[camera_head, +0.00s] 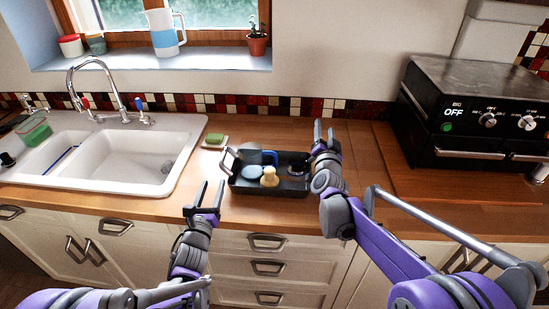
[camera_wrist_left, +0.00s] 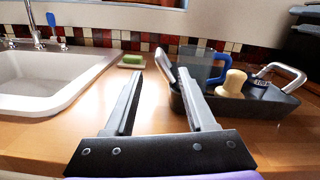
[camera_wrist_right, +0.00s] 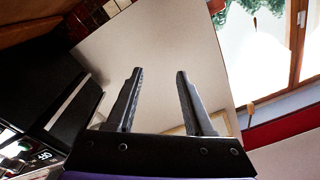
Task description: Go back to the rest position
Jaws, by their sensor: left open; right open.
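My left gripper (camera_head: 207,196) is open and empty, in front of the counter edge and left of a dark caddy (camera_head: 240,186). Its two spread fingers also show in the left wrist view (camera_wrist_left: 165,95), with nothing between them. My right gripper (camera_head: 324,132) is open and empty, pointing up beside the caddy's right end, and it partly covers that end. In the right wrist view its fingers (camera_wrist_right: 155,95) are apart, with only wall behind them. The caddy holds a cream-coloured knobbed item (camera_head: 269,177), a blue-handled item (camera_wrist_left: 205,67) and a dark labelled jar (camera_wrist_left: 257,85).
A white sink (camera_head: 130,150) with a faucet (camera_head: 90,75) is at left. A green sponge (camera_head: 215,140) lies behind the caddy's left end. A black oven (camera_head: 480,110) stands at right. A pitcher (camera_head: 163,35) and potted plant (camera_head: 256,42) stand on the sill.

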